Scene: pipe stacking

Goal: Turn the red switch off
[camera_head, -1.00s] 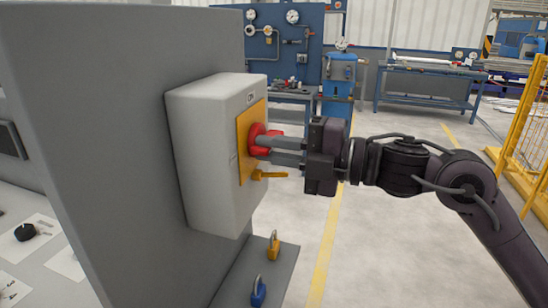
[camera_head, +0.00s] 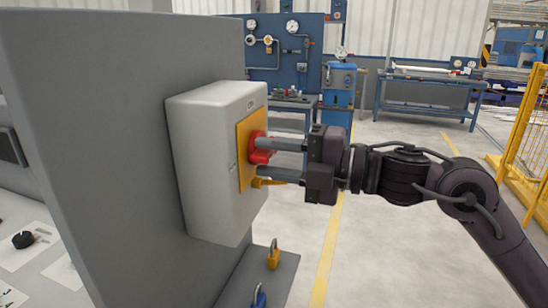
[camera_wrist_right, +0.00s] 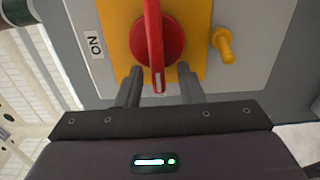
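The red switch (camera_head: 260,155) sits on a yellow plate (camera_head: 243,165) on the front of a light grey box. In the right wrist view the red switch (camera_wrist_right: 154,40) has its long handle across the direction of the "ON" label (camera_wrist_right: 95,45). My right gripper (camera_head: 262,160) is at the switch, partly covering it in the head view. In the wrist view its two fingers (camera_wrist_right: 160,88) are apart, one on each side of the handle's near end, with gaps visible. My left gripper is in no view.
The box (camera_head: 205,150) is mounted on a tall grey panel (camera_head: 90,130). A yellow peg (camera_wrist_right: 222,44) sticks out beside the switch. Padlocks, one yellow (camera_head: 273,255) and one blue (camera_head: 258,297), stand on a ledge below. Open floor lies to the right, with a yellow fence (camera_head: 525,150) beyond.

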